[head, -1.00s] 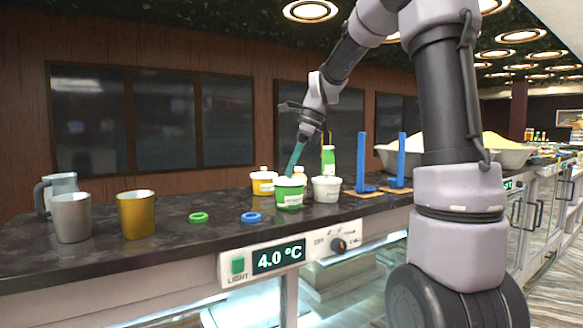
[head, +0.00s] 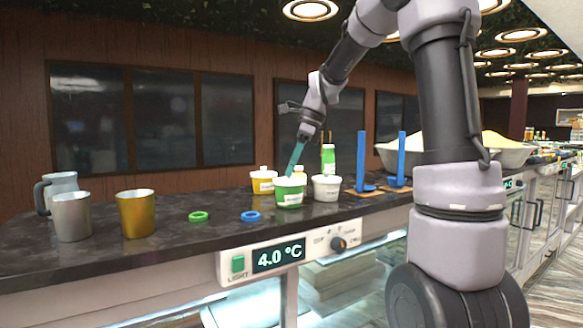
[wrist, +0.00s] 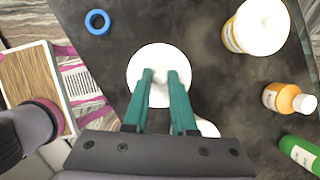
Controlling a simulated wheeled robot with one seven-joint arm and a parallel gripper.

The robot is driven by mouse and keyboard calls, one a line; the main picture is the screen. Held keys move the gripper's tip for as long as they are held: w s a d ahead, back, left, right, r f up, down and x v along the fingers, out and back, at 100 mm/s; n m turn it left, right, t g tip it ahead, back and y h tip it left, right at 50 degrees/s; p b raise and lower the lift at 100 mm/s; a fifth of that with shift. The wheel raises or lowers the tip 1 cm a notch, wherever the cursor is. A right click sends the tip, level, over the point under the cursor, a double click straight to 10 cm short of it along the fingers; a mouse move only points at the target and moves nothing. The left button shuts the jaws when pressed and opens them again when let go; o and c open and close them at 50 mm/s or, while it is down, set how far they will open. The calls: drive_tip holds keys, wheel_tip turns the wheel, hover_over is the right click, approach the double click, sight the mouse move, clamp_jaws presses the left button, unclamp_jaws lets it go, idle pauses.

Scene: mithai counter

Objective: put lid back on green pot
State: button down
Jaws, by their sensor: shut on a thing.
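The green pot (head: 289,194) is a small white tub with a green band, standing upright near the counter's front. My gripper (head: 292,173) points down over it, its teal fingers reaching to the pot's top. In the wrist view my gripper (wrist: 160,80) is shut on the knob of a round white lid (wrist: 148,62). The lid covers the pot from above in that view, hiding its body. In the head view the lid is at the pot's mouth; I cannot tell whether it is fully seated or slightly raised.
A yellow pot (head: 262,182) and a white pot (head: 326,189) stand close by. A green bottle (head: 328,160) is behind. Blue uprights (head: 361,165) stand right. Green (head: 199,216) and blue (head: 250,216) rings and metal mugs (head: 72,217) are left, with bare counter between.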

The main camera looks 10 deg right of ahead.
drive_tip(key=c, duration=0.7)
unclamp_jaws()
drive_tip(key=shift+o, duration=0.2)
drive_tip(key=o, duration=0.5)
drive_tip(key=shift+r, duration=3.5)
drive_tip(key=shift+c, duration=0.3)
